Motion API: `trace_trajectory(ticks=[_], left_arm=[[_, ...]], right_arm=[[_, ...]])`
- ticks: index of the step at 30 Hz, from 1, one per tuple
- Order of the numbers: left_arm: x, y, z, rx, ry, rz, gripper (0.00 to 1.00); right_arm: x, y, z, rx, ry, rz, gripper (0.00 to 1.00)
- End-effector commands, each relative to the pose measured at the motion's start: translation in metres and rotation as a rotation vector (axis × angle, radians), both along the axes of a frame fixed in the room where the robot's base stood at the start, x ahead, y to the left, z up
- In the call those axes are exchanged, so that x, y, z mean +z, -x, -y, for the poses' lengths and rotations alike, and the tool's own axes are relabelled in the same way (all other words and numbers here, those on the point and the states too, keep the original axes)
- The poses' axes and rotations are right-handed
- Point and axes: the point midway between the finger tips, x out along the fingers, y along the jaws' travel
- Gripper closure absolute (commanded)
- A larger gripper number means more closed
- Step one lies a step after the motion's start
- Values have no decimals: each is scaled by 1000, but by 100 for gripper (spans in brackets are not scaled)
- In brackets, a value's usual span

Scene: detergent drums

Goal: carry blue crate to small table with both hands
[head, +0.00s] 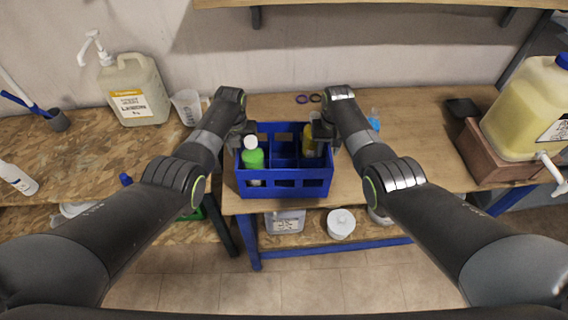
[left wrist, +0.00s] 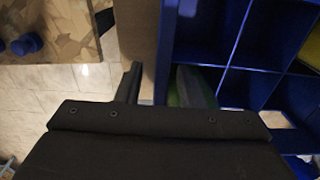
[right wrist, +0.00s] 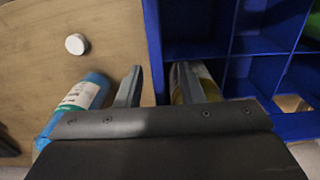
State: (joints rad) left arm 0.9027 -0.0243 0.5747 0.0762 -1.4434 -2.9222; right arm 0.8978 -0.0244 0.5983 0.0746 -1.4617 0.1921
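The blue crate (head: 283,189) stands upright at the front edge of the wooden table, divided into compartments. A green bottle with a white cap (head: 253,158) is in its front left compartment, and an amber bottle (head: 309,140) is at its back right. My left gripper (head: 241,136) is at the crate's left wall; in the left wrist view its open fingers (left wrist: 158,85) are on either side of the wall. My right gripper (head: 326,138) straddles the right wall likewise, with open fingers (right wrist: 158,85) in the right wrist view. I cannot tell which surface is the small table.
The wooden tabletop (head: 420,115) is mostly clear beside the crate. A large yellow jug (head: 527,110) stands on a brown block at right. A chipboard bench (head: 70,160) at left holds a pump jug (head: 133,92) and a clear cup (head: 187,107). A blue bottle (right wrist: 85,98) is right of the crate.

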Motion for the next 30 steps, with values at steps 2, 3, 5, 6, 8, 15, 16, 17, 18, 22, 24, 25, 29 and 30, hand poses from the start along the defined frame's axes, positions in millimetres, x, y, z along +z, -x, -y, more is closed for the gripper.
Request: trace_trajectory(ticks=[2,3,5,6,8,15,16,17,18,22,24,25,29,30], left_arm=[[-1,0,0,0,0,0,65],[-1,0,0,0,0,1,65],[-1,0,0,0,1,1,65],[-1,0,0,0,1,1,65],[-1,0,0,0,0,1,65],[-1,0,0,0,0,1,86],[-1,0,0,0,0,1,90],[-1,0,0,0,0,1,94],[-1,0,0,0,0,1,100],[-1,0,0,0,0,1,100],[-1,0,0,0,0,1,100],[-1,0,0,0,0,1,100],[1,-2,0,-1,1,5,100],[1,-2,0,-1,1,5,100]], right_arm=[[-1,0,0,0,0,0,65],[-1,0,0,0,0,0,65],[-1,0,0,1,0,0,65],[-1,0,0,1,0,0,65],[-1,0,0,1,0,0,65],[-1,0,0,0,0,0,86],[-1,0,0,0,0,0,90],[-1,0,0,0,0,0,94],[-1,0,0,0,0,0,100],[-1,0,0,0,0,0,100],[-1,0,0,0,0,0,100],[-1,0,0,0,0,0,100],[1,-1,-1,1,0,4,100],[1,-1,-1,1,0,4,100]])
